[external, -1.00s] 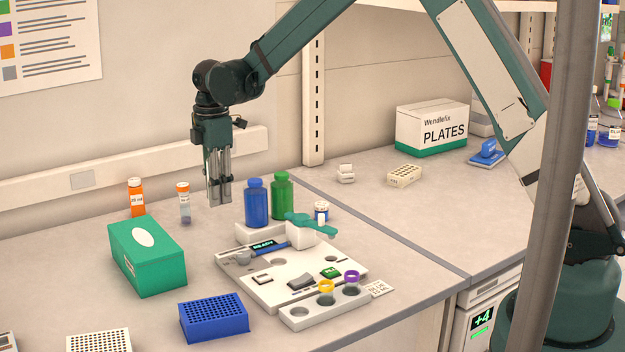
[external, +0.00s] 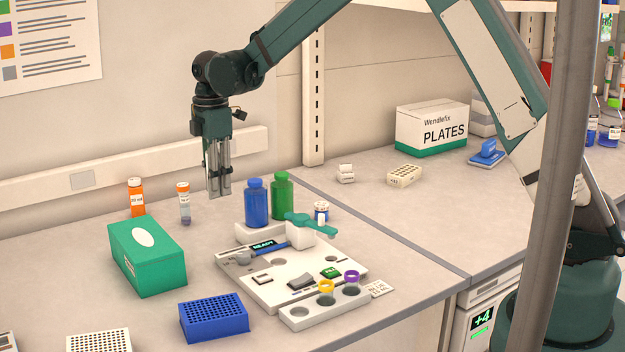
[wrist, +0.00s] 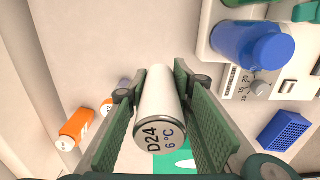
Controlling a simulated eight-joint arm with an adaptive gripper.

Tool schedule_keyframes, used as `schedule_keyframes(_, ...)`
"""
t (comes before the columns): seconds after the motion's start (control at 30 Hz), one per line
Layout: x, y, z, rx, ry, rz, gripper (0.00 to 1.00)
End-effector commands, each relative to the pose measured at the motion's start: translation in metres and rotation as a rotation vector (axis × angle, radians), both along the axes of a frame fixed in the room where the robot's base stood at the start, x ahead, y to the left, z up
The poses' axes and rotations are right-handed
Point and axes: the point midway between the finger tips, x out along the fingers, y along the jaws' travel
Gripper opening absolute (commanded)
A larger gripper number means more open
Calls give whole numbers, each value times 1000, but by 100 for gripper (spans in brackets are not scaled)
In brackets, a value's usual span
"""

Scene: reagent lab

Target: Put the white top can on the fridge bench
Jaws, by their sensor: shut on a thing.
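My gripper (external: 219,190) is raised above the left bench, behind and left of the blue bottle. In the wrist view its pads (wrist: 160,115) are shut on the sides of the white top can (wrist: 160,110). The can's pale end faces the camera and reads "D24 6 °C". In the external view the can is hard to make out between the fingers. The fridge bench (external: 420,225) is the right-hand bench section, above a fridge (external: 485,315) with a "+4" display.
A blue bottle (external: 256,203) and a green bottle (external: 282,195) stand close to my gripper.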

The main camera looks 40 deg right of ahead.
Motion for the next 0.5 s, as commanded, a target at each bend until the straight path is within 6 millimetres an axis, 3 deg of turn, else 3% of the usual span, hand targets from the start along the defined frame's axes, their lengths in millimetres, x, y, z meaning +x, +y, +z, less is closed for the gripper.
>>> schedule_keyframes(0.33,0,-3,0,0,0,-1,9)
schedule_keyframes(0.5,-2,-18,1,0,0,-5,9)
